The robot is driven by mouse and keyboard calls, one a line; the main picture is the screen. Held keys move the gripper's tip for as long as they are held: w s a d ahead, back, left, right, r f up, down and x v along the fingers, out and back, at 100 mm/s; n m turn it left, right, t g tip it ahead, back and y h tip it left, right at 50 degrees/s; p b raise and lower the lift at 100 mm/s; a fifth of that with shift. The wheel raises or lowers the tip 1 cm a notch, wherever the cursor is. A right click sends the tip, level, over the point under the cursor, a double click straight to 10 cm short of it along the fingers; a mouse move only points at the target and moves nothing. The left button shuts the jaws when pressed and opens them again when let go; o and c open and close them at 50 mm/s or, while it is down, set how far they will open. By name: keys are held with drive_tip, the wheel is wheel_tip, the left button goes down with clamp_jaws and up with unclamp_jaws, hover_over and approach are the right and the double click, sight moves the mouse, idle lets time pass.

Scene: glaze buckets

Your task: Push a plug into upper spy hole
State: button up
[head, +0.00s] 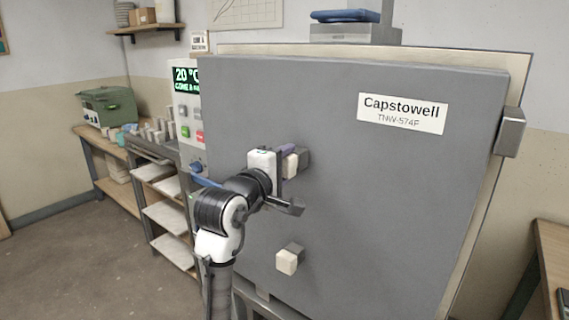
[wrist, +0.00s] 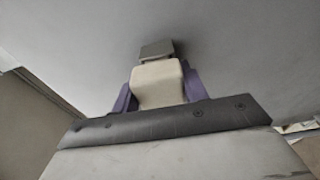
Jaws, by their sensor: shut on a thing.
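My gripper (head: 287,160) is at the grey kiln door and shut on a cream plug (head: 290,166). In the wrist view the plug (wrist: 158,84) sits between the two purple fingers. The grey block of the upper spy hole (head: 304,159) is right at the plug's far end; it also shows in the wrist view (wrist: 157,49). The hole itself is hidden, and I cannot tell how far the plug is in it. Another cream plug (head: 287,262) sits at the lower grey block (head: 296,250) on the door.
The kiln door (head: 400,200) fills the middle, with a latch block (head: 510,132) at its right edge. A control panel (head: 187,105) is left of it. Shelves and a bench with a green box (head: 108,106) stand further left. A wooden table (head: 553,255) is at right.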

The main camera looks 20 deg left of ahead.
drive_tip(key=shift+w+d, duration=0.1)
drive_tip(key=shift+w+d+p, duration=0.1)
drive_tip(key=shift+w+p, duration=0.2)
drive_tip(key=shift+p, duration=0.15)
drive_tip(key=o, duration=1.3)
drive_tip(key=shift+o, duration=0.2)
drive_tip(key=s+a+p, duration=0.1)
drive_tip(key=s+a, duration=0.1)
drive_tip(key=s, duration=0.5)
drive_tip(key=shift+s+a, duration=0.25)
drive_tip(key=shift+a, duration=0.15)
